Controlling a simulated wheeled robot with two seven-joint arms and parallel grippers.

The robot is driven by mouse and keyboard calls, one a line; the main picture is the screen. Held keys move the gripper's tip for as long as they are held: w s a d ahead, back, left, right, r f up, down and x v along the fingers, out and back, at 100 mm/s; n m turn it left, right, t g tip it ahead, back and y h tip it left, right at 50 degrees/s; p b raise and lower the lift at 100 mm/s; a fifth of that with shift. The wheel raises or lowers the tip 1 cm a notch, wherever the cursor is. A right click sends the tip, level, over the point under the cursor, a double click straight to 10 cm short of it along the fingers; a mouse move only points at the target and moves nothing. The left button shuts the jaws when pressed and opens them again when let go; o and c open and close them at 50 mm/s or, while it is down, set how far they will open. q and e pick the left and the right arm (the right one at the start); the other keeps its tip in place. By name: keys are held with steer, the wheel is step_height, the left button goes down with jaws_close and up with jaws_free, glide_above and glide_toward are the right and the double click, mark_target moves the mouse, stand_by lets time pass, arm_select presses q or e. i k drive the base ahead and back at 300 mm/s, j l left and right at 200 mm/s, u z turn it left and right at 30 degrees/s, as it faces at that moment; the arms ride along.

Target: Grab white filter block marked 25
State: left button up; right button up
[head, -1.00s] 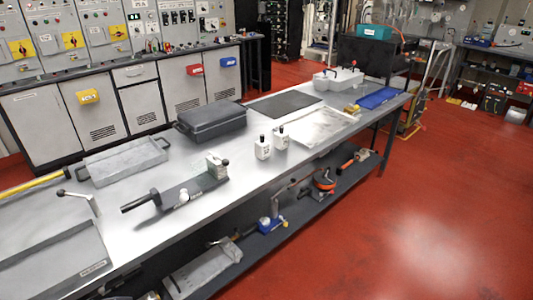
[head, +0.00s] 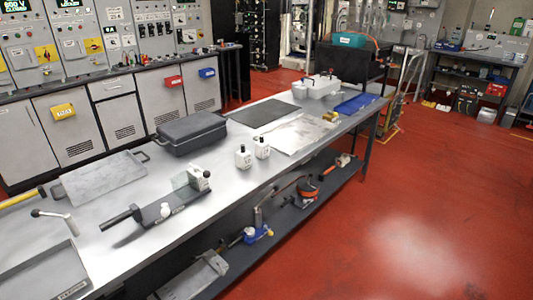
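Two small white blocks with black knobs on top stand upright side by side near the middle of the steel workbench (head: 215,215). They are the left white block (head: 243,158) and the right white block (head: 262,149). Each has dark marks on its front, too small to read, so I cannot tell which is marked 25. Another whitish block (head: 198,180) sits at the right end of a dark fixture (head: 172,204) with a black handle. Neither of my grippers is in view.
Behind the blocks are a dark lidded case (head: 191,133), a black mat (head: 258,113) and a pale sheet (head: 299,135). A white container (head: 318,87) and blue tray (head: 357,103) are at the far end. A grey tray (head: 103,176) lies left. Red floor (head: 400,220) is clear at right.

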mark_target(262, 147)
steer(key=i+u, duration=0.1)
steer(key=u, duration=0.25)
steer(key=l+u, duration=0.1)
steer(key=u, duration=0.25)
steer(key=i+l+u, duration=0.1)
steer(key=u, duration=0.3)
steer(key=i+l+u, duration=0.2)
steer(key=l, duration=0.2)
steer(key=i+l+u, duration=0.2)
steer(key=l, duration=0.2)
steer(key=l+u, duration=0.2)
steer(key=l, duration=0.25)
steer(key=i+l+u, duration=0.2)
steer(key=l, duration=0.75)
steer(key=i+l, duration=0.15)
steer(key=l, duration=0.8)
steer(key=i+u, duration=0.05)
